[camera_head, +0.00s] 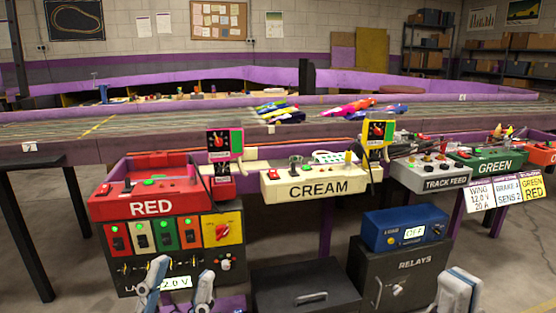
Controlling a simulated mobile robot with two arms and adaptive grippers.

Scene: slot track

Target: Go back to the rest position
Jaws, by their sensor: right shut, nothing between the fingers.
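My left gripper (183,272) shows at the bottom edge, left of centre, in front of the lower part of the red control stand. Its two pale fingers stand apart with nothing between them. My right gripper (462,275) shows at the bottom edge on the right, beside the dark relay box. It is shut and empty, and its lower part is cut off by the frame. Both grippers are low in the view, and the arms behind them are out of frame.
Ahead stand the RED box (150,207), CREAM box (318,187), TRACK FEED box (440,180) and GREEN box (493,166). Below are a blue meter box (400,225), a RELAYS cabinet (385,278) and a black case (300,299). Colourful cars (280,112) sit on the track behind.

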